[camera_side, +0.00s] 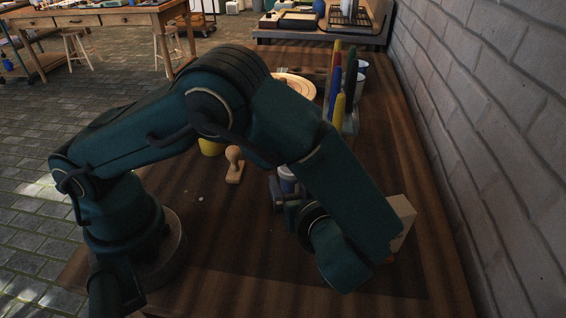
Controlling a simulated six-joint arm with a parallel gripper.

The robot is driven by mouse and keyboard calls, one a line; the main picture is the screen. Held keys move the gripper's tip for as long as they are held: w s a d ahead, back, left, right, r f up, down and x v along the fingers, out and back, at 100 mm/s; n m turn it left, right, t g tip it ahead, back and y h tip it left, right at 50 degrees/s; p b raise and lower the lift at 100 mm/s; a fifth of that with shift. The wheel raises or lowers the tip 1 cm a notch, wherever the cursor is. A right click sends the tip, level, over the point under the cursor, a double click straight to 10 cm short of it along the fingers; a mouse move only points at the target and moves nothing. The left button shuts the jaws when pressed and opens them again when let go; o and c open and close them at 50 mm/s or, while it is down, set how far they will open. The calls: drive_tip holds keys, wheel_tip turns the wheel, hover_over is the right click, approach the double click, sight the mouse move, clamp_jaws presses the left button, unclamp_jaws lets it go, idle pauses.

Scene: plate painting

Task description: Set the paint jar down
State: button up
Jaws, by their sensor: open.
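A small white and blue jar (287,179), likely the paint jar, stands near the middle of the wooden table, partly hidden behind my arm. My gripper (280,194) is low beside it, in front of it in this view. The jaws are open, but the arm hides part of them. I cannot tell whether a finger still touches the jar. A round pale plate (297,85) lies farther back, partly covered by my arm.
A wooden stamp (234,166) and a yellow object (210,147) stand left of the jar. Tall coloured sticks (338,90) stand in a rack at the back right, near white cups (361,68). A beige block (401,218) is at the right. The front left tabletop is mostly clear.

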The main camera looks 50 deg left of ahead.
drive_tip(key=shift+v, duration=0.9)
drive_tip(key=shift+s+a+r, duration=0.1)
drive_tip(key=shift+r, duration=0.15)
drive_tip(key=s+a+r+m+h, duration=0.4)
drive_tip(key=s+r+m+h, duration=0.5)
drive_tip(key=m+h, duration=0.3)
drive_tip(key=shift+s+a+r+m, duration=0.2)
drive_tip(key=shift+s+a+m, duration=0.2)
